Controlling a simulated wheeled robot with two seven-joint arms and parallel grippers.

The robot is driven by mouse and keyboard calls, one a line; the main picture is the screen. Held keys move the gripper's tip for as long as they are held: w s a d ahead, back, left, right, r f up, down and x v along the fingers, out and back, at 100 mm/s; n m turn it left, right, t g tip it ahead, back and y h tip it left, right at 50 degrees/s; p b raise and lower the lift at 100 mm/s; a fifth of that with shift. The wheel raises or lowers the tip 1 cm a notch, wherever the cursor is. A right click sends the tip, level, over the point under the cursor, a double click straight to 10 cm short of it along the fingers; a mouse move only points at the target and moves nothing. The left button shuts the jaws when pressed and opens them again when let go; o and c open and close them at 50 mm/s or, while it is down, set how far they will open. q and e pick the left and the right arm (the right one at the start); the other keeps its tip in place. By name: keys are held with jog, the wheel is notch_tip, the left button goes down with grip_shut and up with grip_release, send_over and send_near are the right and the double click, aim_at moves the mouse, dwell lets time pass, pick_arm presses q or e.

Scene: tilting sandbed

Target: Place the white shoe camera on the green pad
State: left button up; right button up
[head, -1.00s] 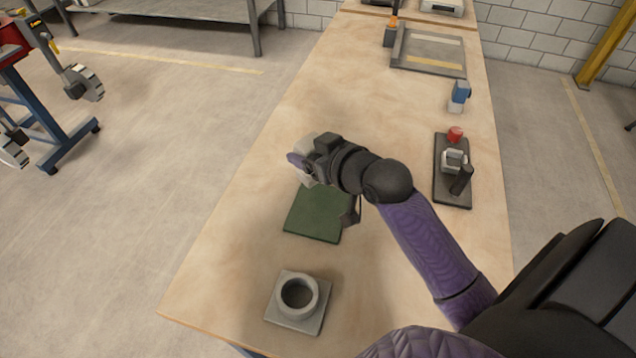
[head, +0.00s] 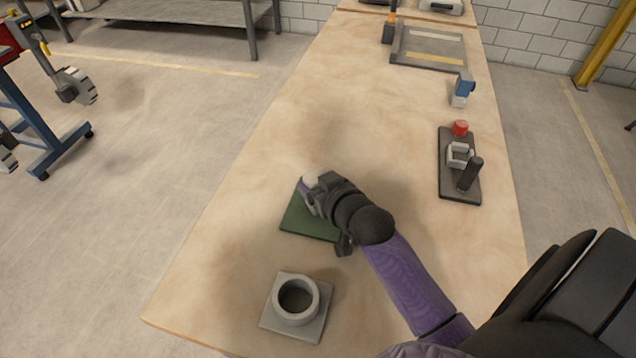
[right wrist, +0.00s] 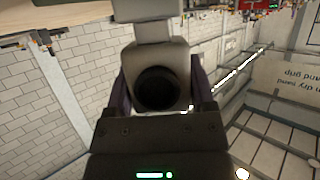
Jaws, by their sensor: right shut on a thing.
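The green pad (head: 308,222) lies flat on the wooden table, left of the table's middle, partly covered by my right gripper. My right gripper (head: 308,190) is over the pad's far edge. It is shut on the white shoe camera, whose pale top (head: 311,175) shows just past the fingers. In the right wrist view the camera (right wrist: 158,50) sits between the two fingers, with a dark round lens-like part facing me. Whether the camera touches the pad is hidden by the gripper. My left gripper is not in view.
A grey block with a round collar (head: 296,303) stands near the pad on the near side. At the right is a dark fixture (head: 460,185) with a black post and a red knob. A blue and white item (head: 462,90) and a grey tray (head: 428,66) are farther back. The middle table is clear.

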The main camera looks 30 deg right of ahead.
jog(key=o, duration=1.3)
jog(key=shift+o, duration=0.2)
pick_arm(q)
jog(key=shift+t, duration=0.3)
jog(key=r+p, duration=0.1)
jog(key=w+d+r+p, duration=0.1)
jog(key=p, duration=0.1)
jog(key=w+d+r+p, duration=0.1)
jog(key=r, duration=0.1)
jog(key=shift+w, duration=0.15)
pick_arm(e)
jog(key=d+v, duration=0.1)
jog(key=v, duration=1.1)
jog(key=shift+a, duration=0.45)
jog(key=shift+r, duration=0.1)
